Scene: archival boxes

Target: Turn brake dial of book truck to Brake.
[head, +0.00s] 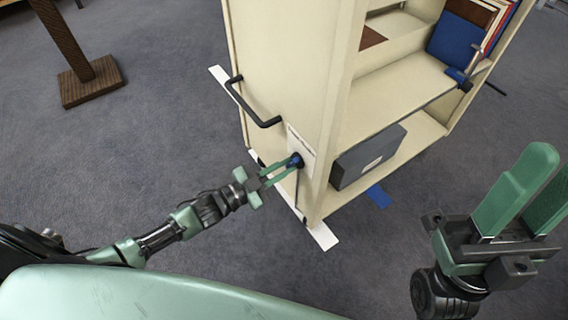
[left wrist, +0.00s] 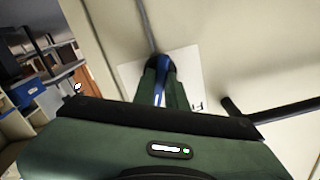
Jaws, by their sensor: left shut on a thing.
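The cream book truck (head: 290,70) stands on the carpet in the head view, its end panel facing me. A white label plate (head: 301,150) is on the lower part of that panel, with the blue brake dial (head: 296,160) on it. My left gripper (head: 291,164) is shut on the dial. In the left wrist view, the green fingers of my left gripper (left wrist: 162,88) close around the blue dial (left wrist: 160,68); most lettering on the plate (left wrist: 190,75) is hidden. I cannot read the dial's setting. My right gripper (head: 530,195) is open and empty at the right, away from the truck.
A black handle (head: 252,105) sticks out from the end panel above the dial. A grey box (head: 368,158) lies on the truck's bottom shelf, and books (head: 463,38) stand higher up. White tape (head: 322,236) and blue tape (head: 379,196) mark the floor.

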